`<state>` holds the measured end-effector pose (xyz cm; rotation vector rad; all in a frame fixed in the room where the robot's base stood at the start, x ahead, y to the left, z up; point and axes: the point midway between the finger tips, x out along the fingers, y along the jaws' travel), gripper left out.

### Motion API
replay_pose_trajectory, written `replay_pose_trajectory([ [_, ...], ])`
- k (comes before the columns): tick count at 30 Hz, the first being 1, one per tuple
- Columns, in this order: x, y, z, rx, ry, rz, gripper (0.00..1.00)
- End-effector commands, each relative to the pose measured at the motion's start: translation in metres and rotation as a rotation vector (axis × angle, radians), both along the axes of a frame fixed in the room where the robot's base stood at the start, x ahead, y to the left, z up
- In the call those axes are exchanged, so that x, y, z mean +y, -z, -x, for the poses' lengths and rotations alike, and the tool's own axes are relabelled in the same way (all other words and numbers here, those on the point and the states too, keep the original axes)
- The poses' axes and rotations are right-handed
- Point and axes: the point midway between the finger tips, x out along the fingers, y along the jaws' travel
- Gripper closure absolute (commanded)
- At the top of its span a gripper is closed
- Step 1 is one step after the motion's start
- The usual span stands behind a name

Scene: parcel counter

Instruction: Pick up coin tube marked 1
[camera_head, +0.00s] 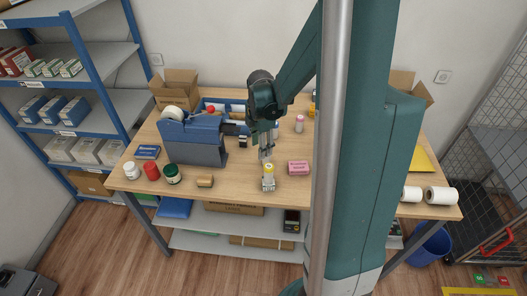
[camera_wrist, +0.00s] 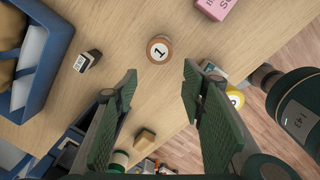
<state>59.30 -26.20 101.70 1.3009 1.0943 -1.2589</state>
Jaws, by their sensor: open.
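The coin tube marked 1 (camera_wrist: 160,50) shows in the wrist view as a round orange-brown top with a white disc bearing a 1. It stands on the wooden table, just beyond the fingertips and roughly in line with the gap between them. My gripper (camera_wrist: 159,78) is open, with nothing between its fingers. In the head view my gripper (camera_head: 265,156) points down over the front middle of the table. I cannot make out the marked tube there; the gripper seems to hide it.
A yellow-topped item (camera_head: 268,168) stands close in front of the gripper; the right finger partly hides it in the wrist view (camera_wrist: 235,98). A pink box (camera_head: 298,168) lies to the right. A tan block (camera_head: 204,182) and a dispenser (camera_head: 195,145) are left.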

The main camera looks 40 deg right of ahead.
Motion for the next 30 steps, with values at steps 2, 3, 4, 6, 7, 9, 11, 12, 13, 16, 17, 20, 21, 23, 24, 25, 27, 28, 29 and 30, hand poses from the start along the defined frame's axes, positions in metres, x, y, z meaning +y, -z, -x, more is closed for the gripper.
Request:
replay_pose_trajectory([
  [2, -0.011, 0.002, -0.001, 0.016, -0.039, -0.005, 0.59],
  [3, -0.015, 0.004, -0.001, 0.024, -0.060, -0.007, 0.59],
  [4, -0.018, 0.006, -0.001, 0.029, -0.075, -0.009, 0.59],
  [6, -0.023, 0.010, 0.000, 0.040, -0.104, -0.013, 0.59],
  [7, -0.025, 0.012, 0.000, 0.044, -0.114, -0.014, 0.59],
  [9, -0.029, 0.014, 0.000, 0.050, -0.134, -0.018, 0.59],
  [11, -0.031, 0.016, 0.001, 0.054, -0.147, -0.020, 0.59],
  [12, -0.032, 0.017, 0.001, 0.055, -0.153, -0.020, 0.59],
  [13, -0.033, 0.018, 0.001, 0.057, -0.156, -0.020, 0.59],
  [16, -0.034, 0.019, 0.001, 0.058, -0.161, -0.021, 0.59],
  [17, -0.034, 0.019, 0.001, 0.059, -0.162, -0.022, 0.59],
  [20, -0.033, 0.019, 0.001, 0.058, -0.161, -0.021, 0.59],
  [21, -0.033, 0.019, 0.001, 0.058, -0.161, -0.021, 0.59],
  [23, -0.033, 0.019, 0.001, 0.058, -0.161, -0.021, 0.59],
  [24, -0.033, 0.019, 0.001, 0.058, -0.161, -0.021, 0.59],
  [25, -0.033, 0.020, 0.001, 0.058, -0.161, -0.021, 0.59],
  [27, -0.033, 0.022, 0.001, 0.058, -0.161, -0.021, 0.59],
  [28, -0.033, 0.023, 0.001, 0.058, -0.161, -0.021, 0.59],
  [29, -0.033, 0.024, 0.001, 0.058, -0.161, -0.021, 0.59],
  [30, -0.033, 0.027, 0.001, 0.058, -0.161, -0.021, 0.59],
])
